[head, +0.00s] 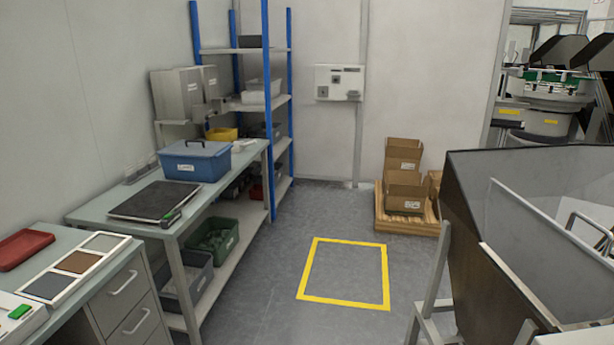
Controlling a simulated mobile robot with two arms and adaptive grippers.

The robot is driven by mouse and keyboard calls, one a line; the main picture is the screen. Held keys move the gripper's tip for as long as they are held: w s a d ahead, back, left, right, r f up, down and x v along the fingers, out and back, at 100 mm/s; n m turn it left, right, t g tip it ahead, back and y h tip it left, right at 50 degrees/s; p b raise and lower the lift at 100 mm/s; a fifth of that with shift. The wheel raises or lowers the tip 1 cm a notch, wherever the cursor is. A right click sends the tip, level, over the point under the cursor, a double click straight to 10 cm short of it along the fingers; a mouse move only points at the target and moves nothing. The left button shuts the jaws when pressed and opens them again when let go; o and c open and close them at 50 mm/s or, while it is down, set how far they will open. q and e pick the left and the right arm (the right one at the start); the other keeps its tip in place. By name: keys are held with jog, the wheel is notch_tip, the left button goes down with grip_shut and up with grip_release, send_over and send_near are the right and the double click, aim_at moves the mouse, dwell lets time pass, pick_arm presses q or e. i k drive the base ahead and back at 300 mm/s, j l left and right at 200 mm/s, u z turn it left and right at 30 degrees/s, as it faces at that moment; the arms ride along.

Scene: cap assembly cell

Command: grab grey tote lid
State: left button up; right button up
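I cannot make out a grey tote lid for certain. A dark grey open tote (196,283) sits on the lower shelf of the workbench, partly hidden by the bench leg, with no lid visible on it. A blue tote (196,165) with a flat blue top and a dark handle stands on the bench top. A flat dark slab (148,201) with a small green-lit unit at its front corner lies in front of it. Neither of my grippers is in view.
A green tote (224,238) sits behind the grey one. A drawer cabinet (125,305) stands at the left front and a large dark hopper (460,225) at the right. Cartons (405,190) stand on a pallet. The floor inside the yellow outline (314,270) is clear.

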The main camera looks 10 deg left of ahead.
aim_at(194, 148)
jog(key=i, duration=1.9)
jog(key=i+u, duration=0.2)
jog(key=i, duration=0.3)
jog(key=i+l+u, duration=0.2)
jog(key=i, duration=0.25)
jog(key=i+l+u, duration=0.2)
jog(key=i, duration=0.25)
jog(key=i+l+u, duration=0.2)
jog(key=i, duration=0.25)
jog(key=l, duration=0.1)
